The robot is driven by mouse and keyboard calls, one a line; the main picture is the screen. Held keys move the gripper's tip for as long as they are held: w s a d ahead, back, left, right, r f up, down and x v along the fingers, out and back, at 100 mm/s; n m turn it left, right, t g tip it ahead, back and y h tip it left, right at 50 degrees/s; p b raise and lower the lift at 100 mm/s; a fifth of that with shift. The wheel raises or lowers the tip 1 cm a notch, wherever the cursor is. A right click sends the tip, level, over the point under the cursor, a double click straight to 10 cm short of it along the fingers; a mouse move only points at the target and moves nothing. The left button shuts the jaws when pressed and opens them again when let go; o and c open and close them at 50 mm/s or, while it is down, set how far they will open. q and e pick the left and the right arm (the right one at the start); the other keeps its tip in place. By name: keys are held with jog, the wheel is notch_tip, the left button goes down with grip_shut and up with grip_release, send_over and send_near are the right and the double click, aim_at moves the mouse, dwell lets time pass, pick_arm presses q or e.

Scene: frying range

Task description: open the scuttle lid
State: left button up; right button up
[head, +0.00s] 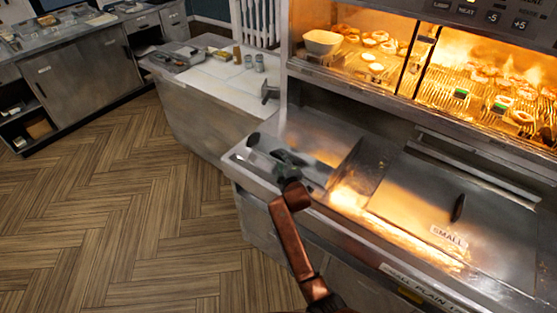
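The metal range top (400,235) runs along the right, with a flat lid (455,228) set into it. The lid has a dark upright handle (458,207) and a "SMALL" label, and it lies shut. My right gripper (279,154) is over the left end of the range top, well left of the lid handle and apart from it. It is small and dark here, and its finger gap cannot be made out. My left gripper is out of view.
A heated glass cabinet (480,85) with fried food rises behind. A white-topped counter (225,85) is at the back left. The wooden floor (120,200) at left is clear.

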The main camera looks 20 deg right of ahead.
aim_at(280, 160)
jog(key=shift+x, duration=1.5)
jog(key=c, duration=0.8)
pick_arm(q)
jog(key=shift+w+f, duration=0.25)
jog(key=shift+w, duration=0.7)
pick_arm(e)
grip_shut()
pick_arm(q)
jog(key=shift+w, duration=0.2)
pick_arm(e)
jog(key=shift+a+f, duration=0.1)
jog(key=shift+a, duration=0.2)
jog(key=shift+d, duration=0.25)
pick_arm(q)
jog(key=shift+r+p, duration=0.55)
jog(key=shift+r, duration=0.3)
pick_arm(e)
jog(key=shift+r, duration=0.6)
